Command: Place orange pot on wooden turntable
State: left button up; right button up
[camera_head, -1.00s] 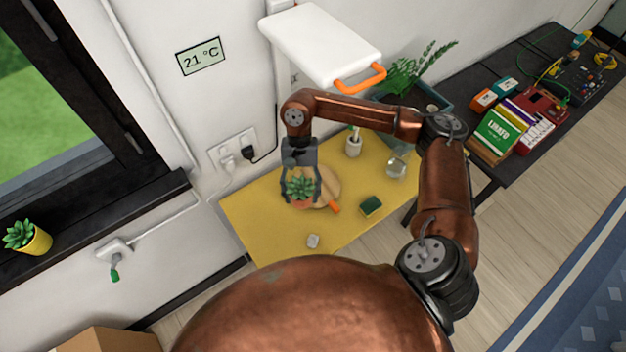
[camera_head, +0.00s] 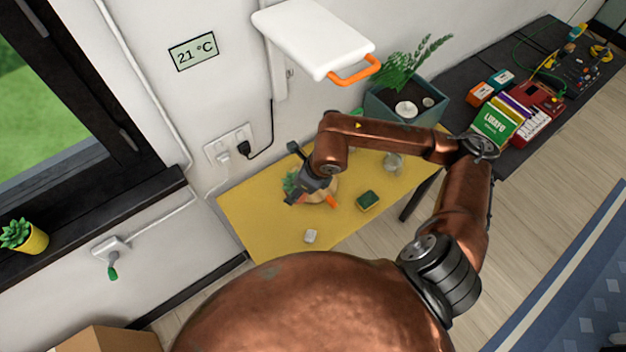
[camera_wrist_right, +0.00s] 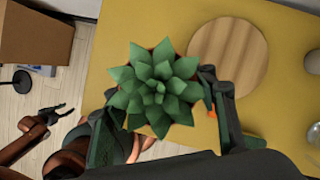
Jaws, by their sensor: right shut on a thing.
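The orange pot holds a green succulent (camera_wrist_right: 155,88), whose leaves hide nearly all of the pot in the right wrist view. My right gripper (camera_head: 294,188) is shut on the pot, with one finger on each side of the plant. In the head view, the wrist hides most of the pot, and some leaves (camera_head: 289,181) show at its left. The round wooden turntable (camera_wrist_right: 229,57) is bare where it shows, to the right of the plant in the wrist view. My left gripper (camera_wrist_right: 47,116) appears open and empty, off the table's edge.
The yellow table (camera_head: 245,219) also bears a green sponge (camera_head: 368,200), a small white block (camera_head: 310,236) and a glass jar (camera_head: 393,161). An orange handle (camera_head: 332,201) lies beside the turntable. A planter (camera_head: 385,105) stands behind my arm.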

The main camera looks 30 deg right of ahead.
jog(key=shift+a+r+m, duration=0.1)
jog(key=shift+m, duration=0.3)
jog(key=shift+w+h, duration=0.15)
jog(key=shift+h, duration=0.15)
jog(key=w+d+f, duration=0.2)
jog(key=d+f, duration=0.1)
jog(key=w+d+f+p, duration=0.1)
jog(key=w+d+f, duration=0.2)
jog(key=d, duration=0.1)
jog(key=w+d+f, duration=0.2)
jog(key=d, duration=0.1)
jog(key=shift+w+d+f+p, duration=0.3)
jog(key=shift+w+f+p, duration=0.1)
jog(key=shift+w+d+f, duration=0.15)
jog(key=shift+d+f, duration=0.05)
jog(key=shift+f, duration=0.2)
jog(key=shift+w+d+f, duration=0.1)
jog(key=shift+d+f, duration=0.05)
jog(key=shift+f, duration=0.25)
notch_tip(320, 180, down, 2)
jog(key=shift+f+p, duration=0.1)
jog(key=shift+p, duration=0.25)
jog(key=shift+f, duration=0.2)
pick_arm(q)
notch_tip(320, 180, up, 2)
jog(key=shift+w+r, duration=0.1)
jog(key=shift+r, duration=0.1)
jog(key=shift+f, duration=0.1)
pick_arm(e)
jog(key=shift+f, duration=0.1)
